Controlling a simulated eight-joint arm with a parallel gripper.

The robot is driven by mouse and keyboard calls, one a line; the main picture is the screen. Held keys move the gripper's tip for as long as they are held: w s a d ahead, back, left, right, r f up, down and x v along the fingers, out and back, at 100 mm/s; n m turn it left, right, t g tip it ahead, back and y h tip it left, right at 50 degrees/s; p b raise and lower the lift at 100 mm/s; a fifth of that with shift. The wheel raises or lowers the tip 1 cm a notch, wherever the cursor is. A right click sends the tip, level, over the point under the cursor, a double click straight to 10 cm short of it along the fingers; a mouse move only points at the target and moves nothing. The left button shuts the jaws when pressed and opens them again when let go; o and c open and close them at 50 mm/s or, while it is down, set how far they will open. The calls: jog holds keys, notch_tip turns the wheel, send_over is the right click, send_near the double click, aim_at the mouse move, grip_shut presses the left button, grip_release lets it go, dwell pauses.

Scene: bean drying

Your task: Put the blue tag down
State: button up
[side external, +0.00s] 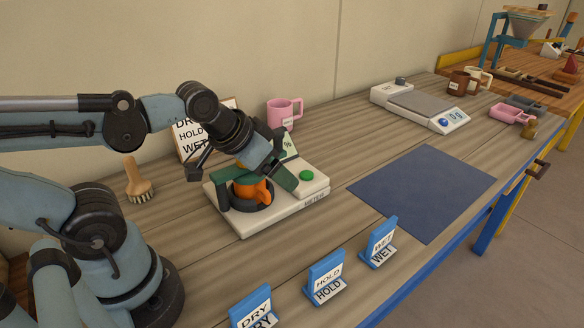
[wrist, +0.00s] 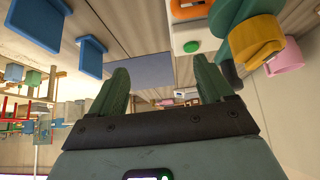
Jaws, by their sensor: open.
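Three blue tags stand upright along the front of the table: the DRY tag (side external: 251,308), the HOLD tag (side external: 325,277) and the WET tag (side external: 379,243). In the wrist view, blue tags show at the upper left, one nearer (wrist: 92,56) and one further left (wrist: 35,24); their lettering is not visible there. My gripper (side external: 265,172) is over the white meter (side external: 312,192), beside an orange piece (side external: 262,192) in its dark round well. In the wrist view my gripper (wrist: 162,84) has its green fingers apart with nothing between them. No tag touches it.
A blue mat (side external: 425,190) lies right of the meter. A scale (side external: 420,105), a pink mug (side external: 284,112) and a pink tray (side external: 512,113) stand further back. A brush (side external: 138,182) and a DRY/HOLD/WET board (side external: 188,143) are left of the meter. Bare wood lies between meter and tags.

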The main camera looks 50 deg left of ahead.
jog(key=o, duration=0.3)
jog(key=shift+w, duration=0.1)
jog(key=n+g+h, duration=0.6)
jog(key=n+h, duration=0.6)
jog(key=n, duration=0.5)
send_near(382, 226)
jog(key=x, duration=0.4)
jog(key=shift+w+a+f, duration=0.15)
jog(key=shift+w+f, duration=0.05)
jog(key=shift+w, duration=0.2)
jog(key=shift+w+f+n+g+h, duration=0.1)
jog(key=shift+f+n+g+h, duration=0.3)
jog(key=shift+f+n+h, duration=0.25)
jog(key=shift+x, duration=3.95)
